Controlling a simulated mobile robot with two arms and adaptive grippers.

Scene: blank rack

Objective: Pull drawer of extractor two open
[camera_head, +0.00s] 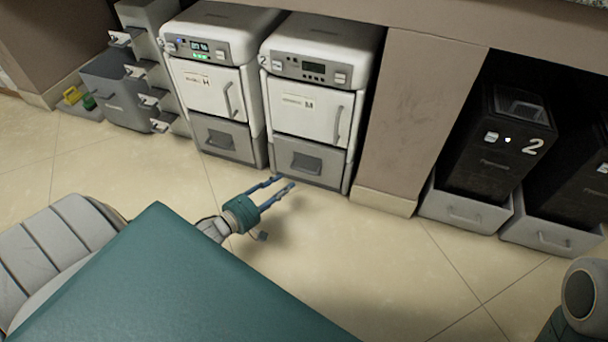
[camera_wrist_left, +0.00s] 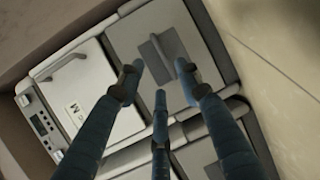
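A white machine marked 2 and M (camera_head: 310,95) stands in the middle of the row in the head view, with a closed upper door and a grey lower drawer (camera_head: 335,168). The drawer looks shut and has a recessed pull (camera_head: 305,162). My left gripper (camera_head: 283,185) is just in front of this drawer, low over the floor, with fingers spread and empty. In the left wrist view the drawer's pull (camera_wrist_left: 157,55) lies beyond the open fingertips, apart from them. A black unit (camera_head: 500,145) at the right also bears a 2, above a pale drawer (camera_head: 465,210). My right gripper is out of view.
A similar white machine marked H (camera_head: 205,90) stands to the left, with grey bins (camera_head: 115,95) beyond it. A brown pillar (camera_head: 415,115) separates the white machines from the black units. The tiled floor (camera_head: 350,260) in front is clear.

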